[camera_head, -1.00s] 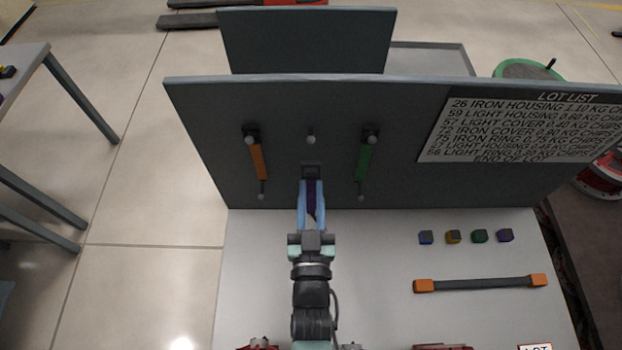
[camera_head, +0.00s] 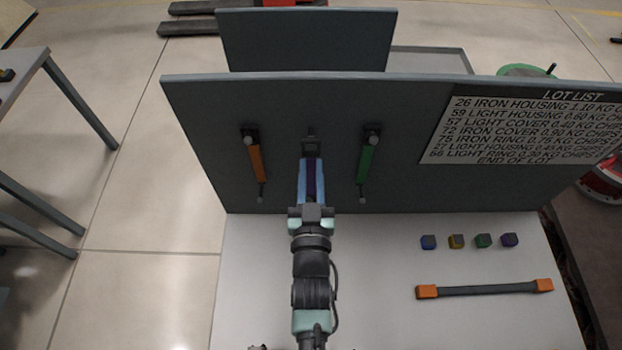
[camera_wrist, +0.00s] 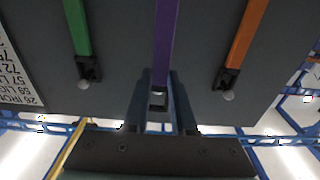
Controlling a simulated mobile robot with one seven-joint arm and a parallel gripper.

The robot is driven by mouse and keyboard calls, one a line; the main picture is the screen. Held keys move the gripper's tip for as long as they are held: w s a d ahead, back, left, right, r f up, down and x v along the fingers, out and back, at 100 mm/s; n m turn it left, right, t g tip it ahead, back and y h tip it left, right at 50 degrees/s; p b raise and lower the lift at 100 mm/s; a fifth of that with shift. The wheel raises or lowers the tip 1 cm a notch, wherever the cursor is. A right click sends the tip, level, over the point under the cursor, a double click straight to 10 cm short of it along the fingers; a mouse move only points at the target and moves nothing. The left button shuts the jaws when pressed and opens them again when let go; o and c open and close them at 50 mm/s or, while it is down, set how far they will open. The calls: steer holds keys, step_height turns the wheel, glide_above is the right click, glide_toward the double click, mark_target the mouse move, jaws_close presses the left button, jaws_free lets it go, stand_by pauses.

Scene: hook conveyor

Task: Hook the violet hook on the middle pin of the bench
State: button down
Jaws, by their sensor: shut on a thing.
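My gripper (camera_head: 311,168) is shut on the violet hook (camera_head: 312,180), which stands upright in front of the dark upright panel of the bench (camera_head: 210,110).
An orange hook (camera_head: 257,163) hangs on the left pin and a green hook (camera_head: 365,163) on the right pin, both close beside my gripper. Several small coloured blocks (camera_head: 456,242) and an orange-ended bar (camera_head: 485,290) lie on the bench top at right. A lot list (camera_head: 520,130) is on the panel.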

mark_target(311, 164)
steer(key=shift+w+b, duration=0.8)
steer(key=shift+w, duration=0.75)
steer(key=shift+w+f+b, duration=0.6)
steer(key=shift+w+b, duration=0.1)
steer(key=shift+b, duration=0.45)
steer(key=c, duration=0.7)
jaws_free()
steer(key=shift+o, duration=0.2)
steer(key=shift+f, duration=0.15)
steer(key=shift+s, duration=0.1)
